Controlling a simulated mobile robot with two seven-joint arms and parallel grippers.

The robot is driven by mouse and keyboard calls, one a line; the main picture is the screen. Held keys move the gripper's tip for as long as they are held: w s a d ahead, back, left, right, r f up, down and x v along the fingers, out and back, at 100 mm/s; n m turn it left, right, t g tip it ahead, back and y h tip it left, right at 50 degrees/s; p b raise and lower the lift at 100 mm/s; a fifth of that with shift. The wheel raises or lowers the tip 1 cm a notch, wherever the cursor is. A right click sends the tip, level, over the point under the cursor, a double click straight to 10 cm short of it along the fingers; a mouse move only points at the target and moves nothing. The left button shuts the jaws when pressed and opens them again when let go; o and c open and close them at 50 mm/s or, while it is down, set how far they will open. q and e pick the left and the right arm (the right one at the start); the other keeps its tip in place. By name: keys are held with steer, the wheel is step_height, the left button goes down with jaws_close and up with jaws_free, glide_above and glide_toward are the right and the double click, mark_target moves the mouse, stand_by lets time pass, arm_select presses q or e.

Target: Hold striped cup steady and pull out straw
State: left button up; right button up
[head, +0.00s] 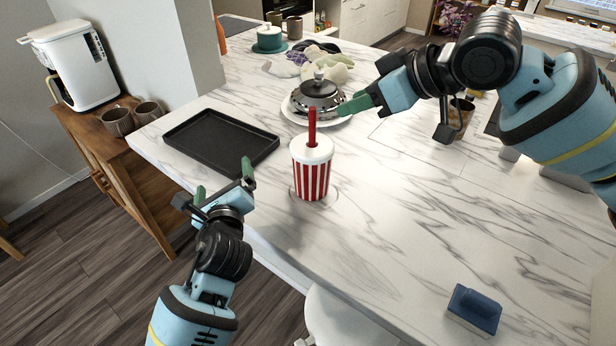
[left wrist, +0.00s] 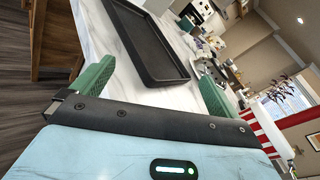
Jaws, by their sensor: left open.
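The red-and-white striped cup (head: 311,180) stands upright on the marble counter, with a white lid. A red straw (head: 312,125) sticks up from the lid. My left gripper (head: 223,180) is open and empty, left of the cup near the counter's edge, apart from it. In the left wrist view the cup (left wrist: 262,122) shows at the right edge, outside the open fingers (left wrist: 155,88). My right gripper (head: 356,104) is above the counter, right of the straw and apart from it. Its fingers overlap in the head view, so its opening is unclear.
A black tray (head: 222,141) lies left of the cup. A plate with a dark metal dome (head: 318,95) stands behind it. A blue block-like object (head: 474,310) is at the front right. The counter between cup and blue object is clear.

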mark_target(312, 152)
arm_select(q)
steer(key=s+d+m+h, duration=0.1)
steer(key=d, duration=0.3)
steer(key=s+d+m+h, duration=0.2)
steer(key=d, duration=0.2)
steer(key=s+d+r+m+h, duration=0.1)
steer(key=d+m+h, duration=0.1)
steer(key=d, duration=0.3)
steer(key=shift+s+r+t, duration=0.1)
steer(key=shift+s+t, duration=0.1)
steer(key=shift+t, duration=0.2)
steer(key=d+r+m, duration=0.1)
steer(key=w+d+m, duration=0.1)
steer(key=d+r+m, duration=0.1)
steer(key=d, duration=0.1)
steer(key=shift+w+r+m+t, duration=0.15)
steer(key=shift+r+m+t, duration=0.15)
steer(key=shift+d+r+m+h, duration=0.3)
steer(key=shift+d+m, duration=0.05)
steer(key=shift+m, duration=0.05)
steer(key=shift+w+d, duration=0.15)
steer(key=shift+w, duration=1.8)
steer(key=shift+w+d, duration=0.15)
steer(key=shift+w, duration=1.8)
